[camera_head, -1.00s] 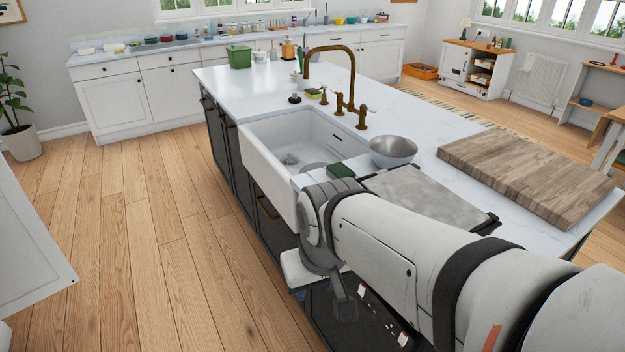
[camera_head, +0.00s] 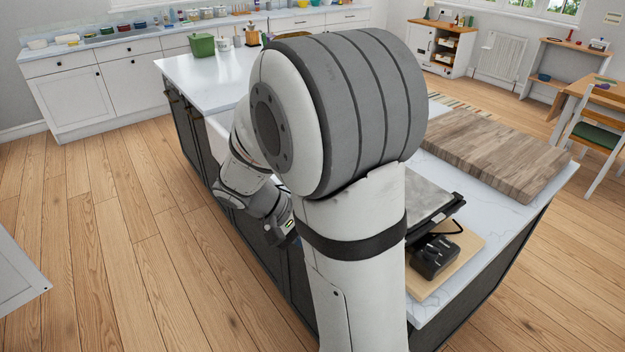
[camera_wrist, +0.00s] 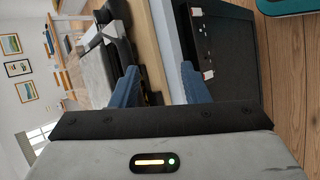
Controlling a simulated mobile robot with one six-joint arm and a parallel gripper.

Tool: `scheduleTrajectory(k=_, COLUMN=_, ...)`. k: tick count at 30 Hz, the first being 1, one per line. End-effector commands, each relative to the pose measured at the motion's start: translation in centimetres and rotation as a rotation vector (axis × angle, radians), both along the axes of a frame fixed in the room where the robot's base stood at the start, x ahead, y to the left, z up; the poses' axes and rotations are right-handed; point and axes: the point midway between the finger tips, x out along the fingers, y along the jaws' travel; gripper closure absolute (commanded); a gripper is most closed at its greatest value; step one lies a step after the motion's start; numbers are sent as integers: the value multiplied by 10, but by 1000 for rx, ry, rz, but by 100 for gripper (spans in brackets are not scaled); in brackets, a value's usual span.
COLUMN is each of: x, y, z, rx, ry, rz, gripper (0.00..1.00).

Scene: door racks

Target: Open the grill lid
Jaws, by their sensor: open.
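The grill (camera_head: 431,203) sits on the island counter, with a flat grey lid that looks shut and black front parts. My arm hides its left side in the head view. In the wrist view the grill (camera_wrist: 117,48) appears sideways, at the upper left beyond the left finger. My gripper (camera_wrist: 160,84) is open and empty, with two blue fingers apart. In the head view my wrist end hangs low beside the island's dark front, left of the grill; the fingertips cannot be made out there.
A wooden board (camera_head: 463,262) lies under the grill's front. A large chopping board (camera_head: 490,150) lies behind it. The island's dark front, with a framed panel (camera_wrist: 225,50), is close to my gripper. Wooden floor (camera_head: 110,240) is open to the left.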

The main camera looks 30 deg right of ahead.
Motion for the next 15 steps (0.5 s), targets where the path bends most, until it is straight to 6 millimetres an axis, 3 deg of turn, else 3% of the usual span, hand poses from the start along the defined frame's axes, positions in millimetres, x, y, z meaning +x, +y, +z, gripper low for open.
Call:
scheduleTrajectory(k=3, x=29, y=-20, z=-7, rx=-204, ry=55, rz=9, gripper=59)
scheduleTrajectory(k=9, x=71, y=-38, z=-18, rx=-469, ry=56, rz=60, gripper=59)
scheduleTrajectory(k=15, x=90, y=-44, z=-25, rx=-586, ry=36, rz=99, gripper=59)
